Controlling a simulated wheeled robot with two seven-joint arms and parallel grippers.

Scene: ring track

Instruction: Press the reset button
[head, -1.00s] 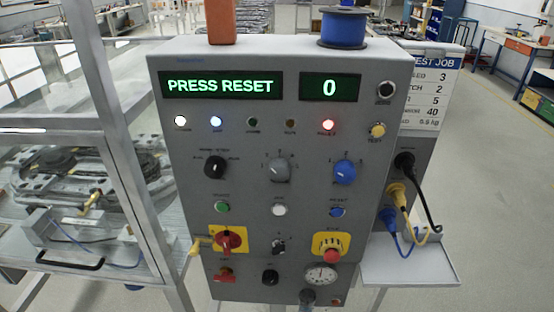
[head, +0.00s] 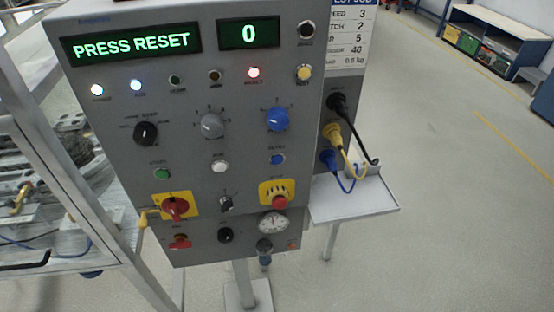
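A grey control panel (head: 190,140) stands upright, and its green display (head: 131,43) reads PRESS RESET. A second display (head: 249,33) reads 0. A row of three push buttons crosses the middle: a green button (head: 162,174) at left, a white button (head: 220,167) and a blue button (head: 277,160) at right. Their labels are too small to read surely, so I cannot tell which is marked reset. A red lamp (head: 254,72) is lit. Neither of my grippers is in view.
Below are a red rotary switch (head: 175,207) on a yellow plate, a red mushroom button (head: 280,202) and a gauge (head: 273,222). Plugged cables (head: 350,160) hang at the right side above a small shelf (head: 352,200). A metal-framed enclosure stands left.

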